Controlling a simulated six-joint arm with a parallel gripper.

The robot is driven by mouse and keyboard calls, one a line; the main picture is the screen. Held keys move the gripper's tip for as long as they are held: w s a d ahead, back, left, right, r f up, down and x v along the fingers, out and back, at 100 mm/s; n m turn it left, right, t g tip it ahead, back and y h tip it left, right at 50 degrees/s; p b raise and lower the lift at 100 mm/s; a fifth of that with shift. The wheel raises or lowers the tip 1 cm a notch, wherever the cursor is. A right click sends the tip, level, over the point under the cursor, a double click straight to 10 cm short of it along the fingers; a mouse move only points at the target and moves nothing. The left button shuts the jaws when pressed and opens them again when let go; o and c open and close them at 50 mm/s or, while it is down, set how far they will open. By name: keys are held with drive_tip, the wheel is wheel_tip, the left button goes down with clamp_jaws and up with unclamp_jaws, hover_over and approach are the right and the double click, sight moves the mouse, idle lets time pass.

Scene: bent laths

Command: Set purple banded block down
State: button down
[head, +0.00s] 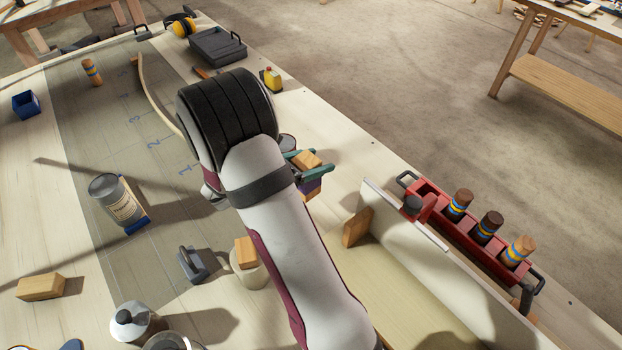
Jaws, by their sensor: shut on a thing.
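The purple banded block (310,187) is light wood with a purple band, and part of it shows beyond my forearm near the centre. My gripper (318,171) has teal fingers and is shut on this block. The near finger crosses in front of the block, and my arm hides some of the grip. I cannot tell whether the block's lower end touches the bench.
A white upright board (405,245) and a red tray (466,228) with banded pegs stand to the right. A wooden block (246,252) sits on a pale round container. A can (116,201) is at left. The marked grey strip (105,120) has clear stretches.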

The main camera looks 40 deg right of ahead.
drive_tip(key=r, duration=0.8)
drive_tip(key=shift+w+a, duration=0.25)
drive_tip(key=shift+a, duration=0.1)
drive_tip(key=w+a+n+t+y, duration=0.1)
drive_tip(key=w+a+n+t, duration=0.25)
drive_tip(key=a, duration=0.65)
drive_tip(key=w+a+n+t+y, duration=0.1)
drive_tip(key=w+a+n+t, duration=0.25)
drive_tip(key=a, duration=0.55)
drive_tip(key=s+a+n+t+y, duration=0.1)
drive_tip(key=a+n+t+y, duration=0.3)
drive_tip(key=a, duration=1.5)
drive_tip(key=s+a+n+t+y, duration=0.1)
drive_tip(key=s+a+n+y, duration=0.25)
drive_tip(key=s+a, duration=0.45)
drive_tip(key=s+a+n+t+y, duration=0.1)
drive_tip(key=s+a+n+y, duration=0.25)
drive_tip(key=a, duration=0.75)
drive_tip(key=shift+m, duration=0.3)
drive_tip(key=shift+s+a+f, duration=1.15)
drive_tip(key=shift+a+f, duration=0.55)
drive_tip(key=shift+f, duration=1)
drive_tip(key=shift+s+a+f, duration=1.1)
drive_tip(key=shift+a+f, duration=0.65)
drive_tip(key=shift+f, duration=1)
drive_tip(key=shift+s+a+f, duration=1.15)
drive_tip(key=shift+a+f, duration=0.55)
drive_tip(key=shift+f, duration=1)
